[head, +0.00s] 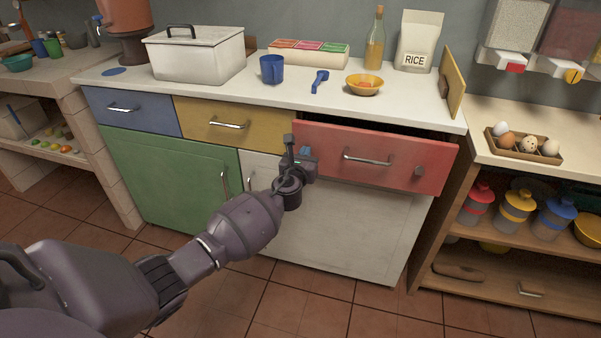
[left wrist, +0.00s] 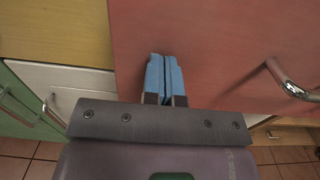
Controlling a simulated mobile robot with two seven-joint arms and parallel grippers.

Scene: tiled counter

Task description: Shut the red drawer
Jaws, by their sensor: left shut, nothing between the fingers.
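The red drawer (head: 391,158) stands partly open at the right of the counter front. A dark gap shows above its front, under the counter top. It has a metal bar handle (head: 367,158). My left gripper (head: 303,153) is shut and empty at the left end of the drawer front. In the left wrist view its blue fingertips (left wrist: 165,75) are together in front of the red drawer face (left wrist: 220,45), left of the handle (left wrist: 290,82). I cannot tell whether they touch the face. My right gripper is in no view.
The yellow drawer (head: 235,122) and blue drawer (head: 132,110) to the left look shut. A white door (head: 345,225) is below the red drawer. On the counter are a blue mug (head: 272,69), an orange bowl (head: 364,85) and a bottle (head: 375,42). Open shelves (head: 500,238) stand at right.

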